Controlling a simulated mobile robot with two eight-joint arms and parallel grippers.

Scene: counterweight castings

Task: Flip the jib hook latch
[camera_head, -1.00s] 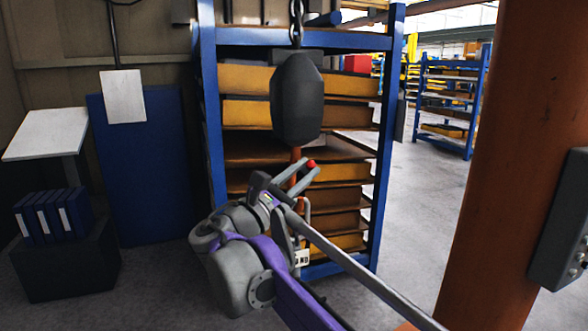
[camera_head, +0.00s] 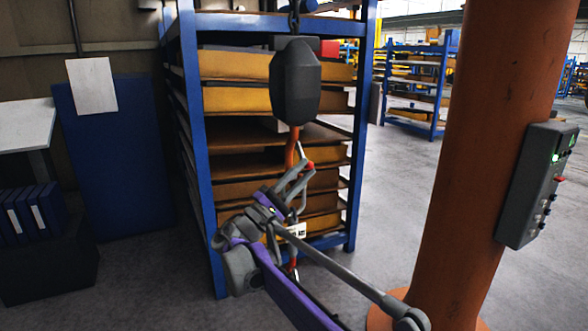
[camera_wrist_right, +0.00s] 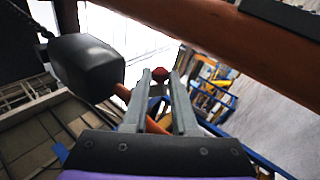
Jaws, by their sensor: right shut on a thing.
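A dark grey hook block (camera_head: 295,82) hangs on a chain (camera_head: 294,18), with the orange hook (camera_head: 291,150) below it. The block also shows at the left of the right wrist view (camera_wrist_right: 88,68). My right gripper (camera_head: 305,172) is at the hook, below the block. In the right wrist view its two fingers (camera_wrist_right: 162,82) stand close together, with a red knob (camera_wrist_right: 160,74) at their tips. It is shut on what appears to be the latch, mostly hidden by the fingers. The orange hook passes behind and between the fingers. My left gripper is not in view.
A blue rack (camera_head: 192,150) with yellow-fronted shelves stands behind the hook. An orange column (camera_head: 480,150) with a grey control box (camera_head: 537,185) rises at the right. Floor is clear right of the rack.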

